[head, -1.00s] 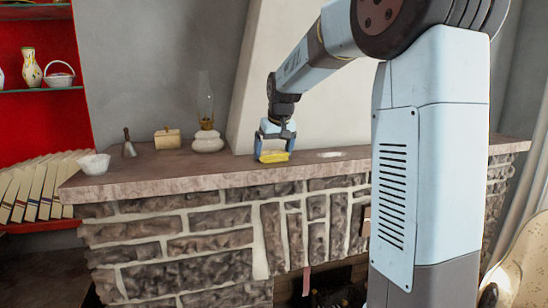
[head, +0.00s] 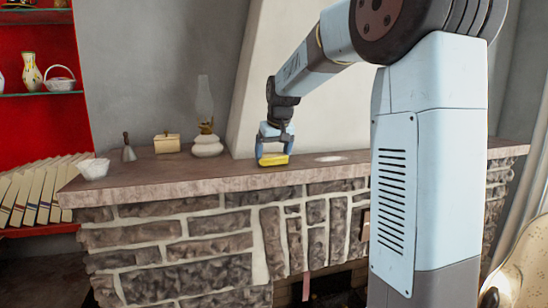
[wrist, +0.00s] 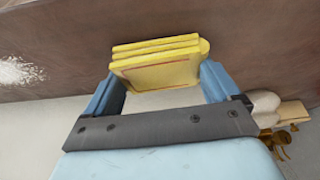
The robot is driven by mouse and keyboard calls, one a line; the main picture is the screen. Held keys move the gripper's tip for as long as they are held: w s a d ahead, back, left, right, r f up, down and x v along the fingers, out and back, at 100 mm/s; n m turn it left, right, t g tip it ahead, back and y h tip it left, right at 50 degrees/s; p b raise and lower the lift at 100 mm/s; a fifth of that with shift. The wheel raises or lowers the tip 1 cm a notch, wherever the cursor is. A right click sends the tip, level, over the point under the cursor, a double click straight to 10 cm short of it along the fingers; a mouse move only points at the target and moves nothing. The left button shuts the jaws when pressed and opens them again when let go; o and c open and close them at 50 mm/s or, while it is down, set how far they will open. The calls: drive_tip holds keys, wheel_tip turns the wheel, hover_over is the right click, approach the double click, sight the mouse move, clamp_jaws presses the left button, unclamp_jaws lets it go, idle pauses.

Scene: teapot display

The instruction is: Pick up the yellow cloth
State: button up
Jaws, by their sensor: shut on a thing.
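The yellow cloth (head: 273,160) is a small folded bundle at the mantel's edge in the head view. My gripper (head: 274,150) reaches down over it and is shut on it. In the wrist view the cloth (wrist: 160,62) shows as several stacked yellow layers between the two blue fingers of my gripper (wrist: 162,82). It lies low over the mantel top; I cannot tell whether it still touches the stone.
The stone mantel (head: 130,181) carries a white bowl (head: 93,168), a bell (head: 128,152), a small box (head: 167,144) and an oil lamp (head: 207,145) to the left. A white patch (head: 330,158) lies right of the cloth. A red shelf (head: 40,125) stands at far left.

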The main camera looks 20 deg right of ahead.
wheel_tip(320, 180, up, 2)
drive_tip(key=shift+r, duration=0.25)
drive_tip(key=s+a+r, duration=0.1)
drive_tip(key=s+r, duration=0.9)
drive_tip(key=s, duration=0.4)
drive_tip(key=shift+a, duration=0.3)
drive_tip(key=shift+r, duration=0.1)
drive_tip(key=o, duration=0.5)
drive_tip(key=c, duration=0.4)
